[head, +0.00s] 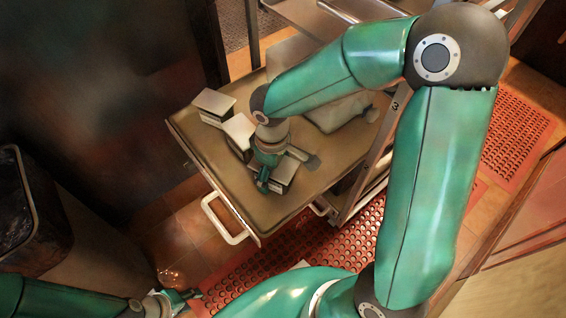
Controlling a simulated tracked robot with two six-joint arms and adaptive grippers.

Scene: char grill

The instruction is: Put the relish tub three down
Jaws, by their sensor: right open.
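Three small box-shaped tubs with pale tops stand in a slanting row on a tan cart top (222,172). The far tub (213,104) is clear of my gripper. The middle tub (238,130) is partly behind my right wrist. The near tub (286,172) is at my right gripper (276,172), which is open with its fingers over or beside it. I cannot read which tub is number three, nor tell whether the fingers touch the near tub. My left gripper (184,298) is low at the left, away from the cart; its jaw state is unclear.
A larger pale grey block (333,112) lies on the cart behind my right forearm. The cart has a white handle (226,224). A dark bin (28,205) stands at the left. Red perforated mats (300,245) cover the floor. The near-left cart top is clear.

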